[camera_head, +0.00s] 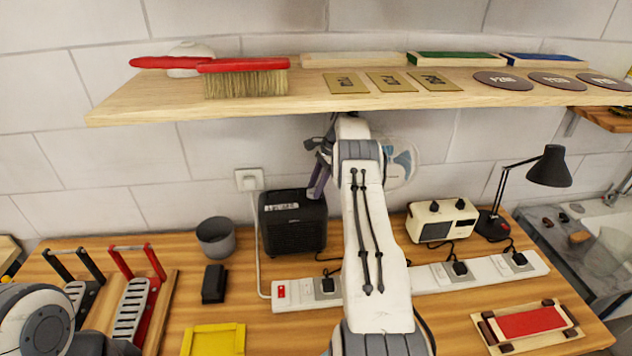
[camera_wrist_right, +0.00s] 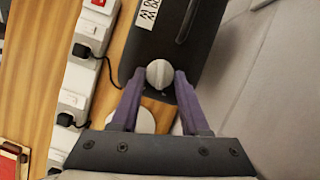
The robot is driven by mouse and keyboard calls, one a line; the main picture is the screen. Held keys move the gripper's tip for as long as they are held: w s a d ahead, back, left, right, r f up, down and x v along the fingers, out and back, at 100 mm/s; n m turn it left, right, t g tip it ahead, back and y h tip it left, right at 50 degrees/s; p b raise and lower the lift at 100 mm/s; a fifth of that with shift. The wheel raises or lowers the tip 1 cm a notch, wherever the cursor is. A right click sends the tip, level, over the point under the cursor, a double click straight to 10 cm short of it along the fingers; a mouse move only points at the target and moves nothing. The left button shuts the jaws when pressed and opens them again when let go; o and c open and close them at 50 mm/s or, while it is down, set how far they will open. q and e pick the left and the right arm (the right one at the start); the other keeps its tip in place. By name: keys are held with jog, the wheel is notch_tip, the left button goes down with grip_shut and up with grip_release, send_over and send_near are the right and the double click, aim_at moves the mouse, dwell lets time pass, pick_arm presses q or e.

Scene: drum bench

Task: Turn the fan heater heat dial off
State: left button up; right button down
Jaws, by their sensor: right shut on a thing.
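The fan heater (camera_head: 292,228) is a dark box standing on the bench against the tiled wall, with a white label on it. In the right wrist view its dark face (camera_wrist_right: 212,30) carries a round pale grey dial (camera_wrist_right: 159,73). My right gripper (camera_head: 319,182) reaches in at the heater's top right in the head view. Its purple fingers (camera_wrist_right: 160,78) stand on either side of the dial in the wrist view and are shut on it. The dial's setting marks cannot be read. My left gripper is not in view; only part of my left arm shows.
A wooden shelf (camera_head: 180,107) with brushes and plates runs above the heater. A white power strip (camera_head: 425,280) lies in front of it. A grey cup (camera_head: 215,237) stands left of the heater; a fan (camera_head: 400,165) is behind my right arm.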

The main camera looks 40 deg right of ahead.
dwell(0.5)
jog(key=shift+c, duration=1.9)
grip_release()
